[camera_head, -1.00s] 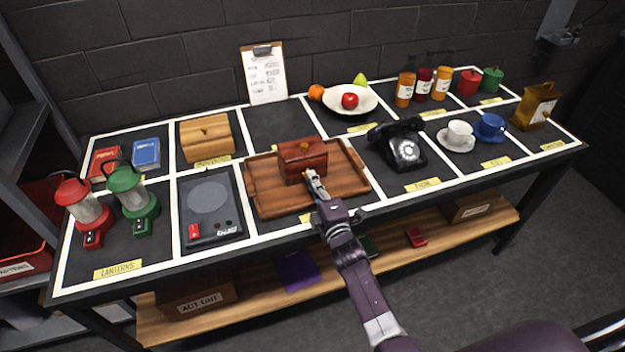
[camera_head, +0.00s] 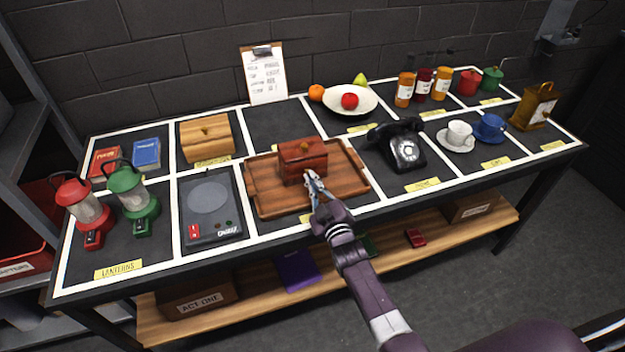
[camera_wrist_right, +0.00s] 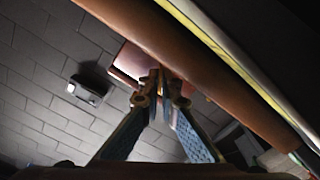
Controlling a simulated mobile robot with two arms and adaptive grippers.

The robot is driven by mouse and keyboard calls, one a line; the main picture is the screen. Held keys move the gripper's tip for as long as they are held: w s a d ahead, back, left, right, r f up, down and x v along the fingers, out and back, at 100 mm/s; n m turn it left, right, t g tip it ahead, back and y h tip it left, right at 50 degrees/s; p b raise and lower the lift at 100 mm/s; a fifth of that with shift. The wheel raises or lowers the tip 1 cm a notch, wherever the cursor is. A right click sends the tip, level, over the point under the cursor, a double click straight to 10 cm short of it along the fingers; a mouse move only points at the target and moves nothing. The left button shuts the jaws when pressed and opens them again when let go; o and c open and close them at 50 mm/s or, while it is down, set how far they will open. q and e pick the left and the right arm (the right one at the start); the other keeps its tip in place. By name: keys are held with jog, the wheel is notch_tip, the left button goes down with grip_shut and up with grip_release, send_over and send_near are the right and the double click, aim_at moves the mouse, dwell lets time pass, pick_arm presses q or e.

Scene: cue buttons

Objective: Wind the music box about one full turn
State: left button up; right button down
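The music box appears to be the dark red wooden box (camera_head: 303,160) with a small knob on its lid. It sits upright on the brown wooden tray (camera_head: 345,176). My right gripper (camera_head: 311,177) is at the box's front face, with its fingers pointing at it. In the right wrist view, the fingertips (camera_wrist_right: 161,76) are close together in front of the reddish box (camera_wrist_right: 128,62). A winding key cannot be made out; the fingers cover part of the front. Whether they pinch anything is unclear. My left gripper is not in view.
A black phone (camera_head: 403,146) stands right of the tray. A grey flat device (camera_head: 211,208) lies to its left. A wooden box (camera_head: 207,140) and a fruit bowl (camera_head: 349,101) stand behind. The table's front edge lies under my right arm.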

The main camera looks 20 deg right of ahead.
jog(key=m, duration=0.6)
jog(key=shift+f, duration=0.1)
jog(key=m, duration=0.6)
jog(key=shift+b, duration=0.35)
jog(key=shift+m, duration=0.3)
jog(key=c, duration=2.5)
grip_release()
jog(key=s, duration=1.2)
jog(key=shift+d, duration=0.2)
